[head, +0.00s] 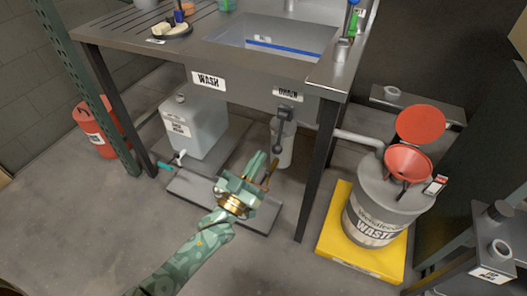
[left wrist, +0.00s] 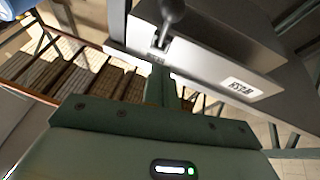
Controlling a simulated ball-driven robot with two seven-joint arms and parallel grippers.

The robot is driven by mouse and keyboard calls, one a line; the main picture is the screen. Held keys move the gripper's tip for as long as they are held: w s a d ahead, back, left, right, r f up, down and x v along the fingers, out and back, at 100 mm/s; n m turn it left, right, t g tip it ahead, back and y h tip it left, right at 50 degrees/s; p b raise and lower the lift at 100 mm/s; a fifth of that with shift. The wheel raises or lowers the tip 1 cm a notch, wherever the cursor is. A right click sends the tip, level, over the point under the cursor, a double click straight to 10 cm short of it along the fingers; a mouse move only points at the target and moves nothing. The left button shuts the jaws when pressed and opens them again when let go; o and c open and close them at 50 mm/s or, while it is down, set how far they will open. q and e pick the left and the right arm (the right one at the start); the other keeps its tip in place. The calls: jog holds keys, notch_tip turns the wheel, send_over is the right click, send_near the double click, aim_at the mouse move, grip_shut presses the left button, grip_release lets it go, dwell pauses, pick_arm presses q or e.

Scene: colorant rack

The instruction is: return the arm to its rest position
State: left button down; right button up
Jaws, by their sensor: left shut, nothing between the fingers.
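My left gripper (head: 264,170) is in the middle of the head view, in front of and below the sink. Its fingers are shut with nothing between them. My green patterned left arm comes in from the bottom left. The drain lever (head: 282,132) hangs under the sink front just beyond the gripper; I cannot tell the exact gap. In the left wrist view the shut fingers (left wrist: 161,85) point toward the grey sink front, and a dark lever knob (left wrist: 172,10) shows above them. My right gripper is not in view.
The sink basin (head: 270,36) and its table stand behind the gripper. A waste drum (head: 385,205) with a red funnel (head: 409,160) stands on a yellow tray (head: 335,237) at right. A red container (head: 92,130) is far left.

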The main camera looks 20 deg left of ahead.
pick_arm(q)
jog(key=p+v, duration=0.1)
jog(key=v, duration=0.6)
jog(key=shift+f, duration=0.35)
